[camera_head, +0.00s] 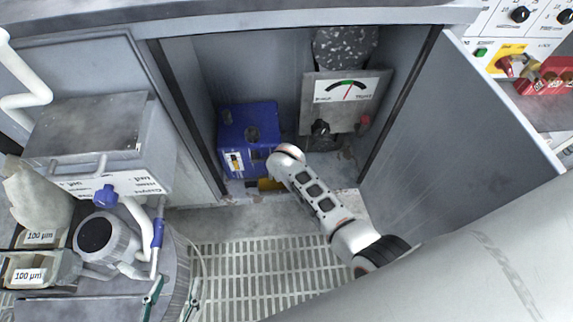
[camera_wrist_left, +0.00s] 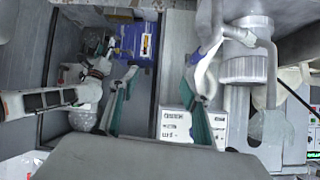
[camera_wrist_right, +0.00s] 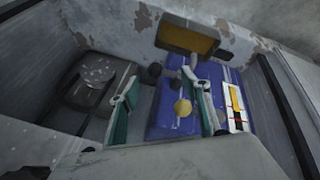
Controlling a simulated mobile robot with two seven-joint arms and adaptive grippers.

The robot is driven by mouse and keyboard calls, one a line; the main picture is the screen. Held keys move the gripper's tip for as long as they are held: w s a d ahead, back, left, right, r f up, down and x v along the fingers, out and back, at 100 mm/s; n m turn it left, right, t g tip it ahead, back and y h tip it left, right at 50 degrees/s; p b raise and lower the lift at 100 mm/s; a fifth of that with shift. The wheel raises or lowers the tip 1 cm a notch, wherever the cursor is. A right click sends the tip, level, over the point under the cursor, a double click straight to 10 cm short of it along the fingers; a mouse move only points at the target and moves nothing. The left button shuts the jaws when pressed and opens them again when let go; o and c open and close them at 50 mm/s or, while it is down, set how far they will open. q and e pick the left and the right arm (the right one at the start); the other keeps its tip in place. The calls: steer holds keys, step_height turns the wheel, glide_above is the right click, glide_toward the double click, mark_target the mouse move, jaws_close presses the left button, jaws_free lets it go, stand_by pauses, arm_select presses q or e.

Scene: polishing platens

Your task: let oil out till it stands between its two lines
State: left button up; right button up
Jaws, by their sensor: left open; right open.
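The blue oil unit (camera_head: 250,135) stands on the cabinet floor at the left; it fills the middle of the right wrist view (camera_wrist_right: 175,115). Its white gauge panel (camera_wrist_right: 237,108) shows a yellow column and red marks; I cannot read the level against the lines. A yellow-bottomed tray (camera_wrist_right: 188,37) lies by the unit.
A grey box with a dial (camera_head: 347,88) and dark knob stands right of the unit. The open cabinet door (camera_head: 450,150) bounds the right. A drum (camera_head: 105,240) with a blue-handled pipe stands at the left. The floor grating (camera_head: 270,270) is free in front.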

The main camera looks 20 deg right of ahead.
steer(key=b+x, duration=0.1)
steer(key=x, duration=0.3)
steer(key=shift+f+b, duration=0.25)
steer(key=shift+b, duration=0.1)
steer(key=c, duration=1.1)
arm_select(q)
steer(key=w+d+r, duration=0.1)
steer(key=w+d+r+t, duration=0.1)
steer(key=shift+d+n, duration=0.3)
steer(key=shift+n, duration=0.1)
arm_select(e)
steer(key=shift+w+r, duration=0.1)
steer(key=shift+c, duration=0.4)
arm_select(q)
steer(key=shift+s+r, duration=0.1)
